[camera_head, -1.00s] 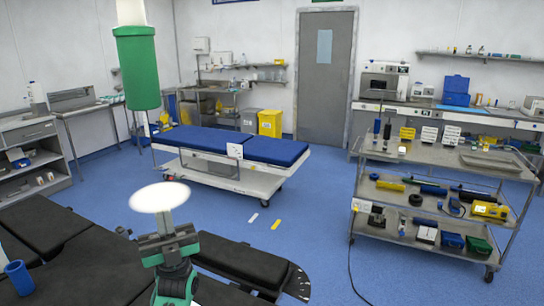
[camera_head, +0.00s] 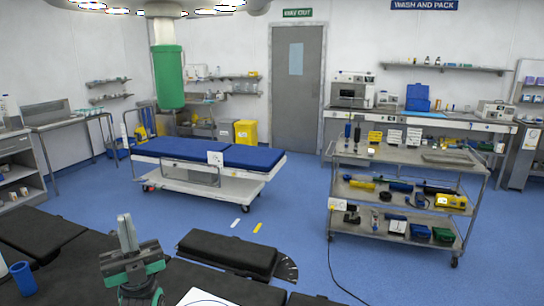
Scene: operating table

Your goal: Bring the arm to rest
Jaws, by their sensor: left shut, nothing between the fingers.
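My left gripper (camera_head: 126,232) shows at the lower left in the head view, above the black padded operating table (camera_head: 205,282). Its fingers point up and are closed together, with nothing between them. My left forearm comes up from the bottom edge below it. My right gripper is not in view.
A blue cup (camera_head: 22,278) stands at the lower left on the black table. Blue floor lies beyond the table. A trolley bed with blue pads (camera_head: 205,152) stands further back. A steel cart (camera_head: 400,195) with several tools stands at the right. A green cylinder (camera_head: 168,77) hangs from above.

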